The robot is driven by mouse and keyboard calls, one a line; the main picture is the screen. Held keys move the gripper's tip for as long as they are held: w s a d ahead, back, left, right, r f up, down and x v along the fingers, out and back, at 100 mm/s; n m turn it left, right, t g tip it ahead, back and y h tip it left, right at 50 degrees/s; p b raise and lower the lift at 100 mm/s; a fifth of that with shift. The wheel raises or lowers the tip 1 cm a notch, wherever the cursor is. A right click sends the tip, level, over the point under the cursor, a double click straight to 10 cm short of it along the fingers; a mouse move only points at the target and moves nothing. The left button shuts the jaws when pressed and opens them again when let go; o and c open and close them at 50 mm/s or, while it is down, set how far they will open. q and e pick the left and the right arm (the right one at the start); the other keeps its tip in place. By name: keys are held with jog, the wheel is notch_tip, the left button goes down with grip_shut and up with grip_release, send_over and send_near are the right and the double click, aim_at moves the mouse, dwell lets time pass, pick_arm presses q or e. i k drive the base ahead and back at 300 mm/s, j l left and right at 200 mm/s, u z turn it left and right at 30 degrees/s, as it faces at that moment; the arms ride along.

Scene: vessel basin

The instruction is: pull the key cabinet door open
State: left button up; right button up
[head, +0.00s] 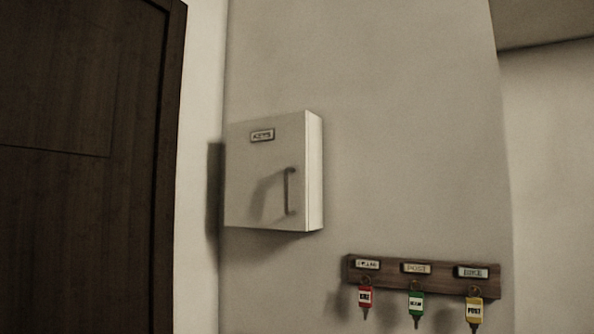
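The key cabinet (315,172) is a white box fixed to the wall, left of the middle in the head view. Its door (245,185) faces me and looks shut. The door has a small plate (262,135) reading "KEYS" near the top and a vertical bar handle (291,191) near its right edge. The handle casts a shadow on the door to its left. Neither of my grippers shows in the head view, and nothing touches the cabinet or its handle.
A wooden key rack (425,275) is mounted on the wall at lower right. A red tag (366,297), a green tag (416,303) and a yellow tag (474,312) hang from it with keys. A dark wooden door (85,180) stands at left. The wall above the rack is bare.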

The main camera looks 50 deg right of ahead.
aim_at(266, 179)
jog(key=z, duration=1.3)
